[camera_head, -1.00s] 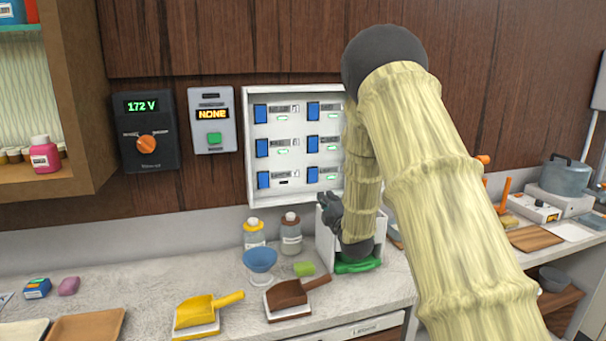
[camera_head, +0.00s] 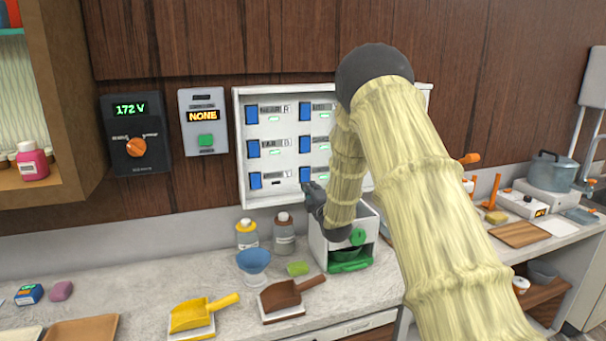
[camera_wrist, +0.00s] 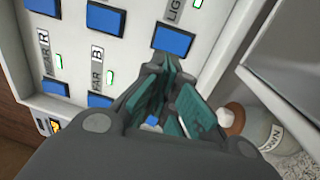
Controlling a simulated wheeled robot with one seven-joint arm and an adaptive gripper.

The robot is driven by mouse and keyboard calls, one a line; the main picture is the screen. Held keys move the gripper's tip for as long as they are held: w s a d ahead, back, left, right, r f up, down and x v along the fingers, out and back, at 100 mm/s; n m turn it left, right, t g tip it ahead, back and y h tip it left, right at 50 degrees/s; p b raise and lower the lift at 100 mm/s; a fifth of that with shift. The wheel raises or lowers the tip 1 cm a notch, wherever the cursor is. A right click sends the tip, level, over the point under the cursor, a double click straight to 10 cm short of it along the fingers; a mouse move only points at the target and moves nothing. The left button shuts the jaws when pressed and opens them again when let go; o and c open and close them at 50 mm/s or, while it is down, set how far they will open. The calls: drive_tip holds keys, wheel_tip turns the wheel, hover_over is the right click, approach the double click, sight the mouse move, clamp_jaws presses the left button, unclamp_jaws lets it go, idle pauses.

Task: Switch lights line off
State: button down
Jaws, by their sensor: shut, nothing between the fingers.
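The white switch panel (camera_head: 291,116) on the wall carries blue rocker switches in two columns, with labels and small lamps. The lower right blue switch (camera_head: 305,174) also shows in the wrist view (camera_wrist: 172,40); its label (camera_wrist: 174,8), partly cut off, begins "LIG". A green lamp (camera_wrist: 197,3) beside that label is lit. My gripper (camera_wrist: 170,72) is shut and empty, its tips just below this switch in the wrist view. In the head view my gripper (camera_head: 310,188) overlaps the switch's lower edge; I cannot tell if they touch. My arm hides part of the panel's right side.
A dial box (camera_head: 136,135) reading 172 V and a box with "NONE" (camera_head: 203,122) hang left of the panel.

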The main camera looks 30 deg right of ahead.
sight(299, 172)
drive_tip(key=p+x, duration=0.3)
drive_tip(key=x, duration=0.3)
drive_tip(key=shift+w+d+r, duration=0.1)
drive_tip(key=shift+w+d, duration=0.15)
drive_tip(key=shift+w, duration=0.55)
drive_tip(key=shift+w, duration=0.15)
